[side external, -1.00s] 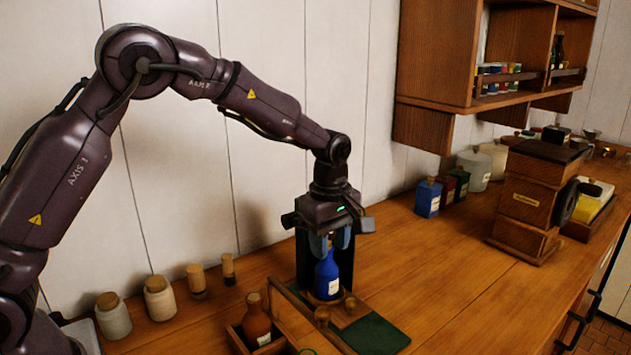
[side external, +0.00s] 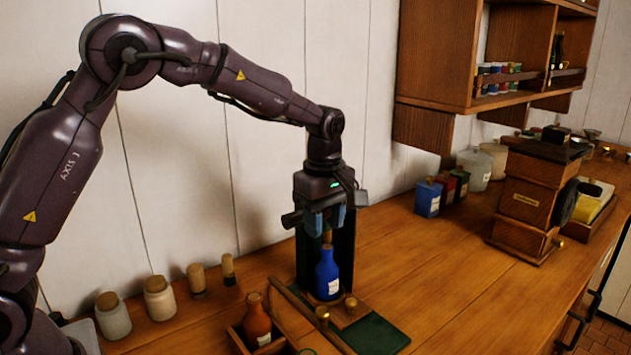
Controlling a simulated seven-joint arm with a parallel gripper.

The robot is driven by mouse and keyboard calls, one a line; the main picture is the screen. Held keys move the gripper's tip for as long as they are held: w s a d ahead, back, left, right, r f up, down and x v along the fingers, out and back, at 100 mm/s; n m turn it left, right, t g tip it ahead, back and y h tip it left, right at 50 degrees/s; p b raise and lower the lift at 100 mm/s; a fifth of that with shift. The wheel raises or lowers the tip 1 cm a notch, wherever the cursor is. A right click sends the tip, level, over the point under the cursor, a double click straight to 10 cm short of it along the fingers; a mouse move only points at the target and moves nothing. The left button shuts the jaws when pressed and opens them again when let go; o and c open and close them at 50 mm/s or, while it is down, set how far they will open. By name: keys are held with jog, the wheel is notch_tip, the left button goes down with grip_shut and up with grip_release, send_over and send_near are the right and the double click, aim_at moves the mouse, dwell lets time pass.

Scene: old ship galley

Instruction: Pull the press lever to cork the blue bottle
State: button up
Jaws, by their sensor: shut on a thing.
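The blue bottle (side external: 327,275) with a pale label stands upright in the dark press (side external: 345,252), below my gripper. A tan cork (side external: 327,237) shows at the top of its neck; I cannot tell how deep it sits. The press lever (side external: 291,219) is a dark bar crossing at gripper height, its left end showing beside the fingers. My gripper (side external: 326,221) is shut on the lever above the bottle, and its fingers hide the middle of the bar.
A brown bottle (side external: 257,321) stands in a wooden tray at the front. Corked jars (side external: 160,297) and small stoppered pieces line the wall at left. A green mat (side external: 376,334) lies right of the press. A wooden mill (side external: 523,203) stands farther right, with clear counter between.

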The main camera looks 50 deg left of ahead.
jog(key=shift+a+r, duration=0.15)
jog(key=shift+r, duration=0.05)
jog(key=shift+a+r, duration=0.65)
jog(key=shift+r, duration=0.15)
jog(key=o, duration=0.9)
jog(key=shift+r, duration=3.5)
